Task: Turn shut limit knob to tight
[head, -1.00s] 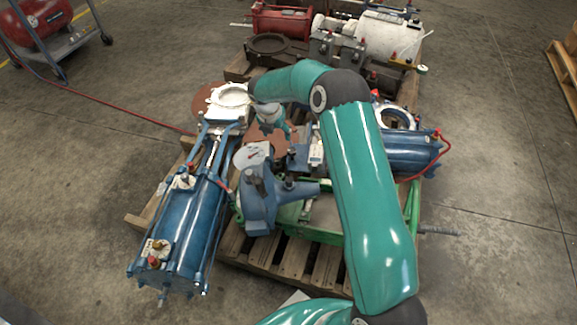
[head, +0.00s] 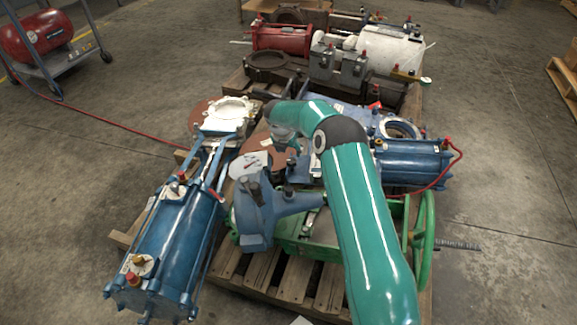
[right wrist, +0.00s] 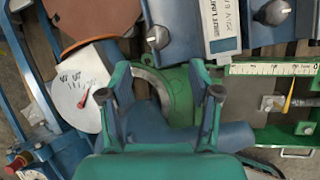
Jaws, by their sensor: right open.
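A blue block in the right wrist view carries a white label plate (right wrist: 214,28), partly readable, with words like "SHUT LIMIT". A dark knob with a pale pointer edge (right wrist: 157,37) sits left of the label, and a similar knob (right wrist: 274,12) sits right of it. I cannot tell for sure which is the shut limit knob. My right gripper (right wrist: 158,68) is open and empty, its fingers apart and pointing toward the left knob without touching it. In the head view my right gripper (head: 289,146) is over the middle of the pallet. My left gripper is not in view.
A white dial with a red pointer (right wrist: 83,90) lies left of my right gripper. A scale with a yellow pointer (right wrist: 288,95) is at the right. A blue cylinder (head: 168,245), a green handwheel (head: 424,240) and other blue valve parts crowd the wooden pallet (head: 285,280).

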